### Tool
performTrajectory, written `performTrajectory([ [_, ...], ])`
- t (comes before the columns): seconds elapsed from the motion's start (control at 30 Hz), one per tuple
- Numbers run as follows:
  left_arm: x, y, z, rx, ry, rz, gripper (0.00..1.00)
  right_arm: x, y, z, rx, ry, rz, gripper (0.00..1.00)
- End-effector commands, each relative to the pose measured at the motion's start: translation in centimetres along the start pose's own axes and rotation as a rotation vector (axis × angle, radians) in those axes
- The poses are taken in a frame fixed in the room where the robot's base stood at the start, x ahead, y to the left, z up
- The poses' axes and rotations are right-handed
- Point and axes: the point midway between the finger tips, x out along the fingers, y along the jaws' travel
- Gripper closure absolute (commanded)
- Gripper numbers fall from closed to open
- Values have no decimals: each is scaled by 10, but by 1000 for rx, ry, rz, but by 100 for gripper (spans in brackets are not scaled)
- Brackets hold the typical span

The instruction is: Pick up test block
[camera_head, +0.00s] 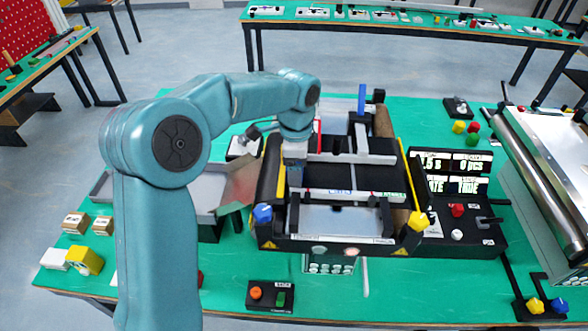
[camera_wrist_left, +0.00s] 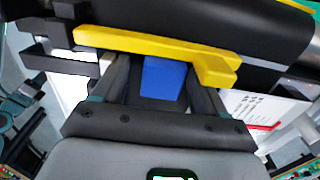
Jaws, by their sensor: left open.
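No thing in view is plainly labelled as the test block. A blue block (camera_wrist_left: 163,78) shows in the left wrist view between the fingers of my left gripper (camera_wrist_left: 158,82), with a gap on each side. A yellow bar (camera_wrist_left: 150,43) crosses just beyond it and hides its far end. In the head view my left gripper (camera_head: 294,165) points down over the left side of the black conveyor frame (camera_head: 330,245). The fingertips and the blue block are hard to make out there. My right gripper is not in view.
The green table (camera_head: 225,270) also holds a control panel (camera_head: 455,215), a metal tray (camera_head: 208,195), small boxes (camera_head: 75,222), a yellow block (camera_head: 85,261) and a button box (camera_head: 270,295). A large roller conveyor (camera_head: 545,150) stands at the right. The conveyor frame surrounds my gripper closely.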

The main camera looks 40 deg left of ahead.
Motion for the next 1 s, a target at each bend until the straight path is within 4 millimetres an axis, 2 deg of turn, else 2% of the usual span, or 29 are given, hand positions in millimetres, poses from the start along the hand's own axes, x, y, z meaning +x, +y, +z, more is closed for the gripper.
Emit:
performTrajectory([
  [0.13,0,0,0,0,0,0,28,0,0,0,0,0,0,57],
  [0.17,0,0,0,0,0,0,34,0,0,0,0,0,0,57],
  [0.3,0,0,0,0,0,0,80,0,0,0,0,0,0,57],
  [0.4,0,0,0,0,-1,-1,89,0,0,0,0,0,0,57],
  [0.73,-8,-1,0,-1,0,-2,89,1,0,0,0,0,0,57],
  [0.87,-25,-1,0,-1,2,-5,89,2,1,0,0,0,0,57],
  [1.0,-53,-1,0,-1,3,-5,89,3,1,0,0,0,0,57],
])
